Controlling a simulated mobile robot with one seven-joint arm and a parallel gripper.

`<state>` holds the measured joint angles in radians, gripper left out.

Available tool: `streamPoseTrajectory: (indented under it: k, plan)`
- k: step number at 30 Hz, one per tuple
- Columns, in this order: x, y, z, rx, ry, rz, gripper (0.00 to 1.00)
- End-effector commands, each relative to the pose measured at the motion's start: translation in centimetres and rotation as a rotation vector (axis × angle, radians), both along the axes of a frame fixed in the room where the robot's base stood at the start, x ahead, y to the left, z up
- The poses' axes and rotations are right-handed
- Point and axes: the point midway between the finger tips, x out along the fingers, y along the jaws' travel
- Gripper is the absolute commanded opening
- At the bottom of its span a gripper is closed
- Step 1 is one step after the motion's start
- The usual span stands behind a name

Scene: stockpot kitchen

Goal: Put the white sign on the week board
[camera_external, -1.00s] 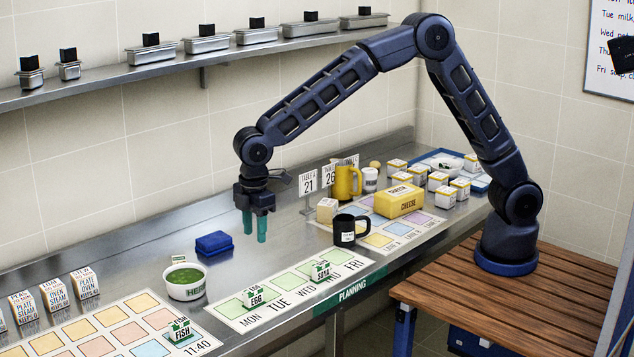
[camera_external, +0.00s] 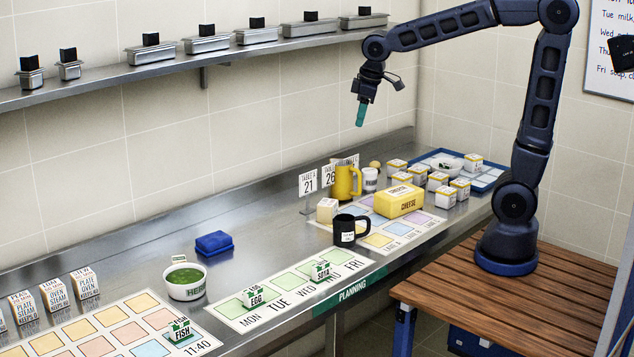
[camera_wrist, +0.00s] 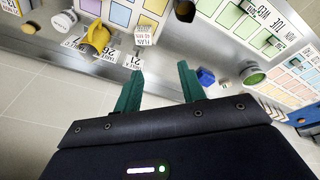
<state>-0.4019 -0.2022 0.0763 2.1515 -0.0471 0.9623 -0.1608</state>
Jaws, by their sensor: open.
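The week board (camera_external: 290,306), lettered MON to FRI with green squares, lies along the counter's front; it also shows in the wrist view (camera_wrist: 247,28). A white and green EGG sign (camera_external: 255,297) stands near its MON end and a SOYA sign (camera_external: 320,270) farther right on it. A similar FISH sign (camera_external: 181,332) stands on the coloured grid to the left. White table-number signs (camera_external: 308,184) stand toward the back. I cannot tell which is the task's white sign. My gripper (camera_external: 361,115) is open and empty, high above the counter; its fingers are apart in the wrist view (camera_wrist: 161,80).
A black mug (camera_external: 349,231) stands beside the week board's right end. A yellow mug (camera_external: 345,182), a cheese block (camera_external: 398,201) and several white boxes crowd the right. A green-filled bowl (camera_external: 185,283) and a blue block (camera_external: 214,243) stand left. The shelf (camera_external: 110,75) runs above.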

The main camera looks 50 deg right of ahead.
Motion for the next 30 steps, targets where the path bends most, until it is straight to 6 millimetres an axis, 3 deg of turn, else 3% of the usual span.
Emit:
streamPoseTrajectory:
  k: [1, 6, 15, 22, 30]
  plan:
    - [-0.9, -2.1, 0.4, 0.009, -0.012, -0.045, 0.4]
    - [-4.1, -8.0, 0.9, 0.039, -0.042, -0.187, 0.4]
    - [-11.1, -16.1, 0.2, 0.097, -0.098, -0.435, 0.4]
    - [-15.7, -19.7, -1.4, 0.134, -0.134, -0.584, 0.4]
    - [-17.4, -20.8, -2.2, 0.15, -0.147, -0.641, 0.4]
